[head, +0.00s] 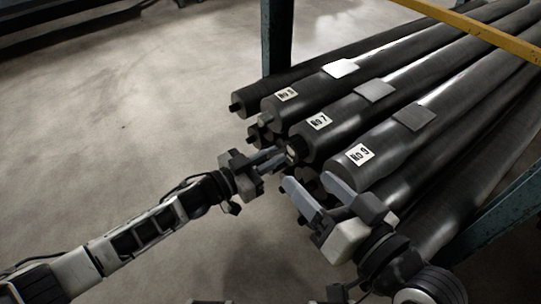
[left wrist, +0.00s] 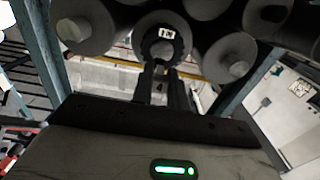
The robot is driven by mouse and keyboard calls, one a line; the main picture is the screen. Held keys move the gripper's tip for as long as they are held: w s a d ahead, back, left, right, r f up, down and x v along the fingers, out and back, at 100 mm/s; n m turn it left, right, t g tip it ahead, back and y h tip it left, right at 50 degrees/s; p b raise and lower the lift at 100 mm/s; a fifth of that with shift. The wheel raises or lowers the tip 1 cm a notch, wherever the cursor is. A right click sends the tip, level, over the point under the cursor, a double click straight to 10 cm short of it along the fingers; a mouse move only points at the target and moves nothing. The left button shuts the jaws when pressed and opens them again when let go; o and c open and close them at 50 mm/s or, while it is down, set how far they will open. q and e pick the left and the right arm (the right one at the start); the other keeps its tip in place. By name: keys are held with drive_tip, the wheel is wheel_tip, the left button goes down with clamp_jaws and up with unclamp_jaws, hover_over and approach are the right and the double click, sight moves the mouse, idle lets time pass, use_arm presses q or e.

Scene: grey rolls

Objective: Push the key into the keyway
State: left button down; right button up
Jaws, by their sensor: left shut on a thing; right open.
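The roll labelled No 7 (head: 345,117) lies in the middle of the top row, its dark shaft end facing my left gripper (head: 286,156). My left gripper is shut on a small pale piece, seemingly the key (head: 291,153), right at that shaft end. In the left wrist view, the fingers (left wrist: 161,75) point at the round end of the roll (left wrist: 146,36). The keyway is too small to make out, and I cannot tell how far the key sits in it. My right gripper (head: 309,183) is open and empty, lower right, in front of the roll labelled No 9 (head: 377,146).
Another labelled roll (head: 307,95) lies beside No 7, with more rolls stacked below. Grey square patches (head: 375,90) lie on the top rolls. A blue-green post (head: 277,38) and a yellow bar (head: 475,27) stand behind. The floor (head: 130,120) at left is clear.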

use_arm(q)
drive_tip(key=shift+w+d, duration=0.1)
drive_tip(key=shift+d, duration=0.05)
use_arm(e)
drive_tip(key=shift+f, duration=0.1)
use_arm(q)
drive_tip(key=shift+b+x, duration=0.4)
drive_tip(key=shift+x, duration=0.8)
drive_tip(key=c, duration=1.3)
unclamp_jaws()
use_arm(e)
drive_tip(key=shift+f, duration=0.3)
use_arm(q)
drive_tip(key=shift+s+a, duration=0.2)
drive_tip(key=shift+a, duration=0.1)
drive_tip(key=p+v, duration=0.4)
drive_tip(key=v, duration=1.1)
drive_tip(key=shift+p, duration=0.3)
use_arm(e)
drive_tip(key=shift+s+d+f+n+g+h, duration=0.15)
drive_tip(key=shift+d+f+n+g+h, duration=0.2)
drive_tip(key=shift+f+n+h, duration=0.15)
drive_tip(key=shift+s+d+f+n+g+h, duration=0.1)
drive_tip(key=shift+d+f+n+g+h, duration=0.15)
drive_tip(key=shift+d+f+n+h, duration=0.25)
use_arm(q)
drive_tip(key=shift+s+a, duration=0.1)
use_arm(e)
drive_tip(key=shift+a+f, duration=0.1)
drive_tip(key=shift+a, duration=0.05)
